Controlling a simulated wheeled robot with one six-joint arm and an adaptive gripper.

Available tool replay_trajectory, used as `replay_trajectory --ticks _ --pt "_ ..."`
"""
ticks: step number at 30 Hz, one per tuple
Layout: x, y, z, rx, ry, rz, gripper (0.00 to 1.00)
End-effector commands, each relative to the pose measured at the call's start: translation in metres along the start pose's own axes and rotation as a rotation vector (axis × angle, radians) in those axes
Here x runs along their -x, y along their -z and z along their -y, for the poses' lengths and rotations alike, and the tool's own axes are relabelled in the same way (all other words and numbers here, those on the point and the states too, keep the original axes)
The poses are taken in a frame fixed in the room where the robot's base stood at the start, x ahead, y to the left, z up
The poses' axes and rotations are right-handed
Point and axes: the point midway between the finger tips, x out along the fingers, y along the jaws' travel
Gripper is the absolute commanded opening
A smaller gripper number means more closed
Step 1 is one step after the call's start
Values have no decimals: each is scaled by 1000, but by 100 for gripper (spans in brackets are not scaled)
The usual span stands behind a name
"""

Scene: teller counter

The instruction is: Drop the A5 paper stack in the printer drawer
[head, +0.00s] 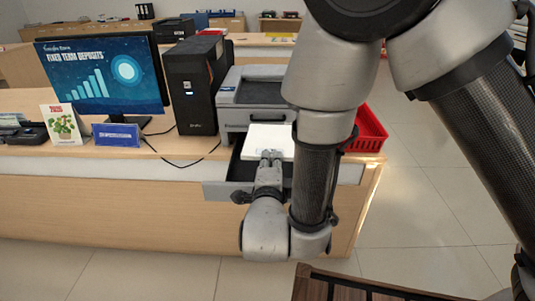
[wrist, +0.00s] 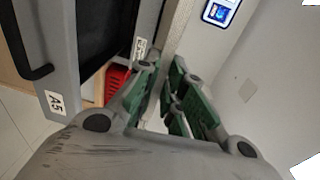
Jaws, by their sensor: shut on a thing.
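The white A5 paper stack (head: 262,137) is held in my gripper (head: 271,155) over the back part of the open printer drawer (head: 240,171). In the wrist view, the green finger pads of my gripper (wrist: 170,98) close on the stack's edge (wrist: 181,32). The drawer's grey wall (wrist: 40,82) bears an "A5" label and a black handle, with a dark inside. The stack appears above the drawer; its exact height cannot be told. The grey printer (head: 256,92) stands behind it. My arm hides part of the printer and the drawer's right side.
A black computer tower (head: 192,85) stands left of the printer, and a monitor (head: 102,77) further left. A red basket (head: 369,131) sits to the right, behind my arm. A blue sign (head: 116,136) and a leaflet (head: 62,124) stand on the counter's left. The floor to the right is clear.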

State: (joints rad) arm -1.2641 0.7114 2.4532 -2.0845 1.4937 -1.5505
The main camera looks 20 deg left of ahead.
Motion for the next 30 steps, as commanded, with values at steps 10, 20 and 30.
replay_trajectory --ticks 10,20,30 --pt "-8 -11 -8 3 4 29 0" --pt "-48 -12 -28 3 4 28 0" --pt "-84 -13 -37 2 5 29 0"
